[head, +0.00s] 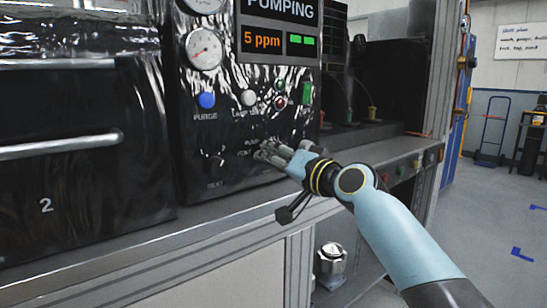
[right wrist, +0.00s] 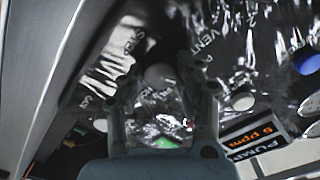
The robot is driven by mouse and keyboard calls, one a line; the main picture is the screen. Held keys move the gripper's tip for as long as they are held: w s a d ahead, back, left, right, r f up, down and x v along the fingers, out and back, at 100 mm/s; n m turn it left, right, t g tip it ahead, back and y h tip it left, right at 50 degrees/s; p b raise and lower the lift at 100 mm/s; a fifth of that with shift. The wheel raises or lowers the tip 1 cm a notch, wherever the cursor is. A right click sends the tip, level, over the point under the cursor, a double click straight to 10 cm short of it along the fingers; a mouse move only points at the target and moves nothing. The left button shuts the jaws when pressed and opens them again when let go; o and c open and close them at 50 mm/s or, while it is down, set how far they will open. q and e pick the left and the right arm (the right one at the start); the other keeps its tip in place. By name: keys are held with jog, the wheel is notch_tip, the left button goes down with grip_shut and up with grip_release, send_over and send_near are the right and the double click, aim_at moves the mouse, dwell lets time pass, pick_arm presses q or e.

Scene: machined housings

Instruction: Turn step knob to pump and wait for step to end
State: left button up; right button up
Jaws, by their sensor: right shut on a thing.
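The black control panel (head: 225,125) carries a display (head: 281,40) reading "PUMPING" and "5 ppm" beside green bars. My right gripper (head: 264,152) reaches in from the right and is at the lower right of the panel. In the right wrist view, the fingers of my right gripper (right wrist: 160,78) close around the step knob (right wrist: 158,75), a small greyish knob. Printed words, among them "VENT", show around it. The fingers hide the knob in the head view, and its pointer direction cannot be read. My left gripper is not in view.
A gauge (head: 204,49), a blue purge button (head: 206,100) and a white button (head: 249,98) are above the gripper. Another dark knob (head: 215,163) is at its left. A ledge (head: 160,246) runs below the panel. A door with a long handle (head: 60,147) is at left.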

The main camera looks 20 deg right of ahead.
jog(key=o, duration=1.1)
jog(key=shift+o, duration=0.2)
jog(key=v, duration=1.2)
